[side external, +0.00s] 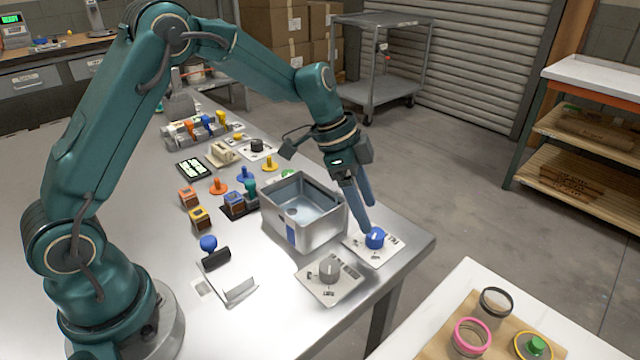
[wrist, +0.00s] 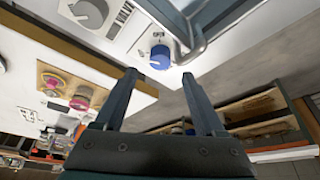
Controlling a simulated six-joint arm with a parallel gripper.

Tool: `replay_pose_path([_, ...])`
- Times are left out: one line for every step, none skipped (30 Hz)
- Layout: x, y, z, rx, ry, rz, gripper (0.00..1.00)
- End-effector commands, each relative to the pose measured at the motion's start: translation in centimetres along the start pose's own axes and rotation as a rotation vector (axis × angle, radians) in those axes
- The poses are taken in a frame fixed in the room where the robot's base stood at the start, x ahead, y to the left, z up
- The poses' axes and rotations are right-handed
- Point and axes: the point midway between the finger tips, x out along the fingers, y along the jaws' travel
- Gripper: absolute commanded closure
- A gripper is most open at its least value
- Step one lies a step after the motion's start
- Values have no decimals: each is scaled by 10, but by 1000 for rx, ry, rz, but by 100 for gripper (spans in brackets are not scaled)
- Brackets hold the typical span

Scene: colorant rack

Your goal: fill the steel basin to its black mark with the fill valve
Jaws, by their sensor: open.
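The steel basin (side external: 322,235) stands open-topped near the table's right end. Its inside looks bluish grey; I cannot make out the water level or the black mark. A blue knob (side external: 375,238) on a white plate is to its right, and a grey knob (side external: 329,270) on another plate is in front. I cannot read which is the fill valve. My gripper (side external: 369,218) points down just above the blue knob, open. In the wrist view the blue knob (wrist: 160,58) shows just beyond the gap between the open fingertips (wrist: 158,74); contact is not clear.
The basin wall (wrist: 172,12) is close beside my gripper. Small coloured blocks and knobs crowd the table (side external: 275,262) left of the basin. A side table with a pink-rimmed jar (side external: 471,337) stands at front right.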

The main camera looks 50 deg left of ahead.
Motion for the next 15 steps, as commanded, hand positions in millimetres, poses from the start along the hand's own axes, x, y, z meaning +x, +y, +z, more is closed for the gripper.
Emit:
replay_pose_path([6, 1, 1, 0, -1, 3, 28])
replay_pose_path([8, 1, 2, 0, -1, 3, 28])
replay_pose_path([13, 1, 2, 0, -1, 2, 28])
replay_pose_path([16, 1, 2, 0, -2, 3, 28])
replay_pose_path([20, 1, 2, -1, -2, 3, 28])
replay_pose_path([26, 1, 2, -2, -2, 3, 28])
replay_pose_path([30, 1, 2, -1, -3, 3, 28])
replay_pose_path([34, 1, 2, -1, -3, 2, 28])
replay_pose_path([38, 0, 2, 0, -2, 2, 28])
replay_pose_path([41, 0, 1, -1, -2, 2, 28])
replay_pose_path([44, 0, 1, -2, -2, 2, 28])
replay_pose_path([47, 0, 1, -2, -1, 1, 28])
replay_pose_path([49, 0, 1, -2, -1, 0, 28])
replay_pose_path([51, 0, 2, -2, -1, 0, 28])
replay_pose_path([52, 0, 2, -2, -2, 0, 28])
